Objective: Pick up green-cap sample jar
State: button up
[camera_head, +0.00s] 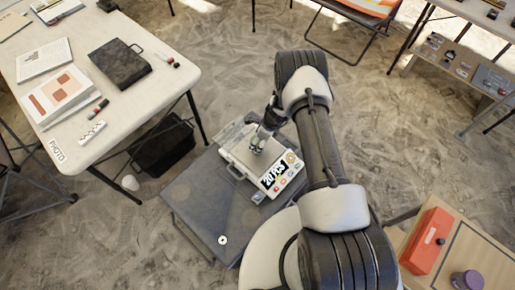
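A white weighing scale (284,183) with a lit display stands on a dark grey case or low table (200,208) in the middle of the view. My arm reaches from the lower right, and my gripper (258,143) points down over the scale's plate. A small pale, greenish thing shows at the fingertips; it may be the green-cap sample jar, but it is too small and too covered to tell it from the fingers. I cannot tell whether the fingers are open or closed on it.
A white table (120,108) at the left bears papers, a black case (119,64) and markers. A wooden table at the lower right holds an orange box (426,241) and a purple-lidded jar (467,280). A folding chair (355,28) and shelves stand behind. Open floor lies between.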

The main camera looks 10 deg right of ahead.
jog(key=x, duration=0.1)
jog(key=b+x, duration=0.1)
jog(key=x, duration=0.1)
jog(key=b+x, duration=0.1)
jog(key=x, duration=0.1)
jog(key=shift+s+a+f, duration=0.2)
jog(key=shift+s+f, duration=0.05)
jog(key=shift+s, duration=0.05)
jog(key=shift+r, duration=0.1)
jog(key=shift+c, duration=0.4)
jog(key=c, duration=1.2)
jog(key=shift+c, duration=0.2)
